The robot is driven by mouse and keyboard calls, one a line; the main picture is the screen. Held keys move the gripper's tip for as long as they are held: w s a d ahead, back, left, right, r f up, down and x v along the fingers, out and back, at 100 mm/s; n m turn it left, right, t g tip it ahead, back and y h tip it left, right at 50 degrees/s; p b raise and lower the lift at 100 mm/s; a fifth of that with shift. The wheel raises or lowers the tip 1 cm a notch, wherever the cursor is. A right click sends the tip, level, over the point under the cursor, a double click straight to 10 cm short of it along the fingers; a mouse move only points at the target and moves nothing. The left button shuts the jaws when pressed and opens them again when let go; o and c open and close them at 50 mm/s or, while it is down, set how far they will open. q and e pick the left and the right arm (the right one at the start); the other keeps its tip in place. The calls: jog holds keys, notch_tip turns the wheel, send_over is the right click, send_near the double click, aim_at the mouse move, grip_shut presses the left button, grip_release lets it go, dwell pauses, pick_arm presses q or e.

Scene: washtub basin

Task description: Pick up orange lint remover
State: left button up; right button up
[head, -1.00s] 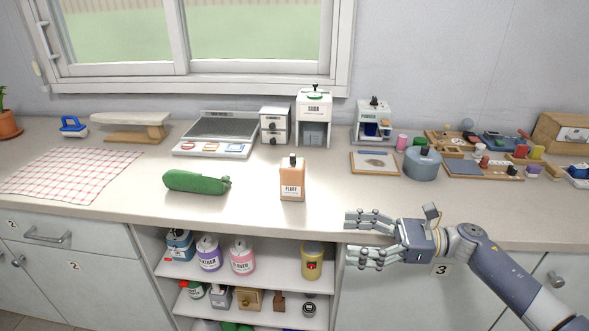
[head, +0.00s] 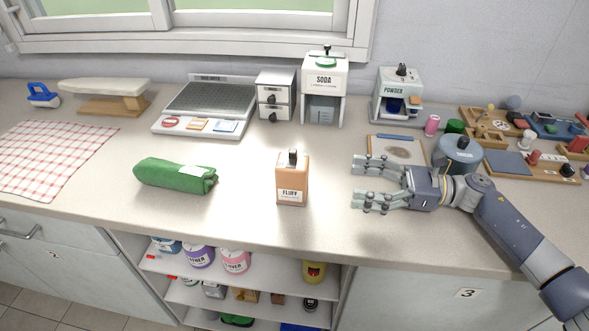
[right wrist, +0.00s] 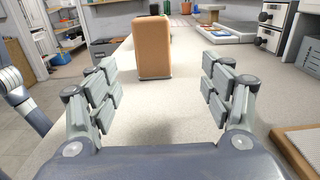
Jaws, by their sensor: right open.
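The orange lint remover (head: 292,180) is an upright orange block with a black top knob and a white FLUFF label. It stands on the counter near the front edge. It also shows in the right wrist view (right wrist: 153,48), straight ahead between and beyond the fingers. My right gripper (head: 356,182) is open and empty, to the right of the lint remover, low over the counter, with its fingers pointing left toward it. A clear gap lies between the fingertips and the block. My left gripper is not in view.
A green rolled cloth (head: 176,175) lies left of the lint remover. Behind stand a scale (head: 207,108), small drawers (head: 276,95) and a SODA dispenser (head: 324,88). A blue-grey pot (head: 458,158) stands behind my right gripper. The counter around the lint remover is bare.

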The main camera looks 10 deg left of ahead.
aim_at(292, 179)
jog(key=a, duration=0.2)
jog(key=a+p, duration=0.1)
jog(key=a, duration=0.1)
jog(key=shift+s+a+r, duration=0.1)
jog(key=shift+s+r, duration=0.2)
jog(key=shift+a+f, duration=0.1)
jog(key=shift+a, duration=0.2)
jog(key=shift+a+p, duration=0.4)
jog(key=shift+p, duration=0.05)
jog(key=a, duration=0.1)
jog(key=a+p, duration=0.1)
jog(key=a, duration=0.1)
jog(key=a+p, duration=0.1)
jog(key=shift+s+a, duration=0.2)
jog(key=shift+s, duration=0.1)
jog(key=shift+a+f, duration=0.1)
jog(key=shift+c, duration=0.5)
jog(key=c, duration=1)
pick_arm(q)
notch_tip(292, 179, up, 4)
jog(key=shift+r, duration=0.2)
pick_arm(e)
jog(key=shift+c, duration=0.3)
